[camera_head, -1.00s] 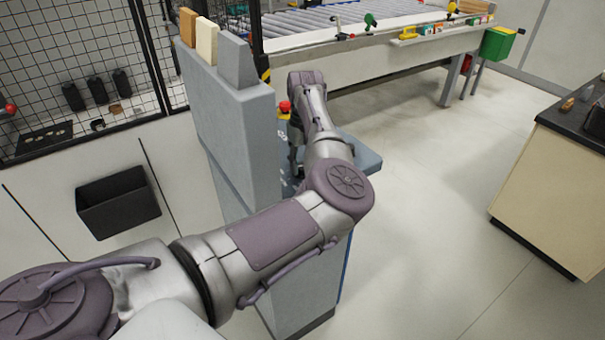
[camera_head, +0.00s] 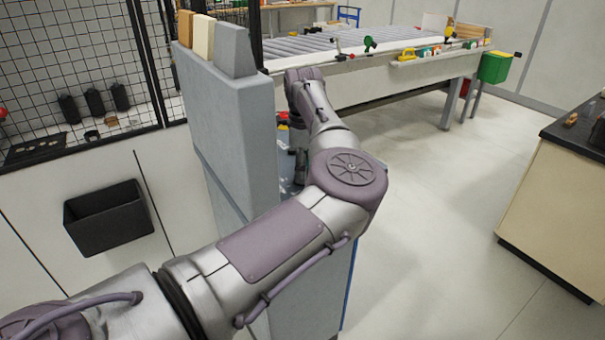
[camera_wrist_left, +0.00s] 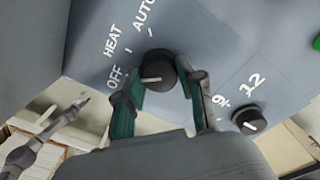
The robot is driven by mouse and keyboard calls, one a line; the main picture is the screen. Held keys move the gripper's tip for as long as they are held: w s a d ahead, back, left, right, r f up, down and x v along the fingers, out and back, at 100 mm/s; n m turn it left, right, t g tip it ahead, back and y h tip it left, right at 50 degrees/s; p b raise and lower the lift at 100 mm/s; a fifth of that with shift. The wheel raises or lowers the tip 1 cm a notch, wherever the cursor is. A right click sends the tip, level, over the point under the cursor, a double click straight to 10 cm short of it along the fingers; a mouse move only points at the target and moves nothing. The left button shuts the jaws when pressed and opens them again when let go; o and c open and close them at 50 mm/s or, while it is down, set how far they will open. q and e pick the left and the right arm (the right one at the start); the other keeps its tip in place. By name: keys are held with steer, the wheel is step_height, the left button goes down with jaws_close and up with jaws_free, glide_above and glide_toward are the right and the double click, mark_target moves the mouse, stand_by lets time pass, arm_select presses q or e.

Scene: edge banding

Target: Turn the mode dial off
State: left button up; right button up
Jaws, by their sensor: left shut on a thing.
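The mode dial (camera_wrist_left: 158,66) is a black round knob with a white pointer line on the grey panel in the left wrist view. OFF, HEAT and AUTO are printed to its left and above. The pointer line points left, roughly toward OFF. My left gripper (camera_wrist_left: 157,80) has its two teal-padded fingers on either side of the dial and is shut on it. In the head view my left arm hides the dial, and my left gripper (camera_head: 300,166) shows only in part behind the arm.
A second black knob (camera_wrist_left: 250,119) sits right of the dial by the numbers 9 and 12. A green part (camera_wrist_left: 317,43) is at the panel's right. The grey machine cabinet (camera_head: 232,130) stands beside my arm. Open floor (camera_head: 440,220) lies to the right.

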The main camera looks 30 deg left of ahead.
arm_select(q)
steer(key=shift+n, duration=0.6)
steer(key=shift+r, duration=0.1)
steer(key=o, duration=1.1)
steer(key=shift+o, duration=0.2)
step_height(320, 180, up, 12)
steer(key=shift+w, duration=0.2)
